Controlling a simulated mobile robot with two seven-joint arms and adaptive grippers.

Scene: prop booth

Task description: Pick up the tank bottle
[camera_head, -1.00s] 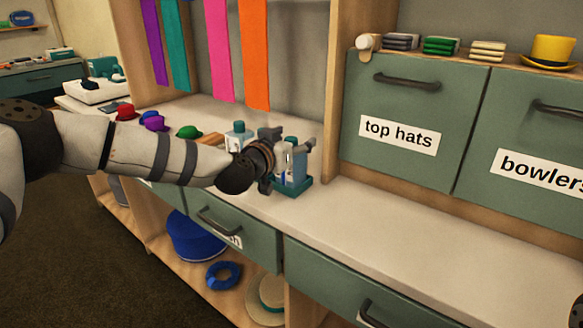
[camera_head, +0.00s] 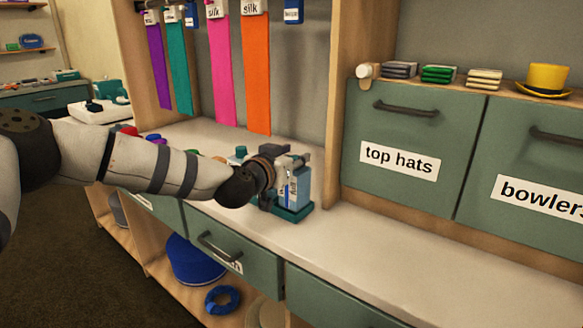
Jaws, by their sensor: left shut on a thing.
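A pale blue bottle (camera_head: 303,187) with a label stands upright at a small teal tray (camera_head: 294,214) on the pale counter. I take it to be the tank bottle. My left gripper (camera_head: 291,172) is at its upper part, shut on it, and covers its top and left side. I cannot tell whether its base is clear of the tray. A second bottle's teal cap (camera_head: 240,152) shows behind my left forearm, its body mostly hidden. My right gripper is not in view.
The counter (camera_head: 400,245) right of the tray is clear. A wooden divider (camera_head: 350,100) and the "top hats" drawer (camera_head: 398,160) stand close to the gripper's right. Ribbons, including an orange one (camera_head: 256,80), hang behind. Small coloured hats lie behind my forearm, partly hidden.

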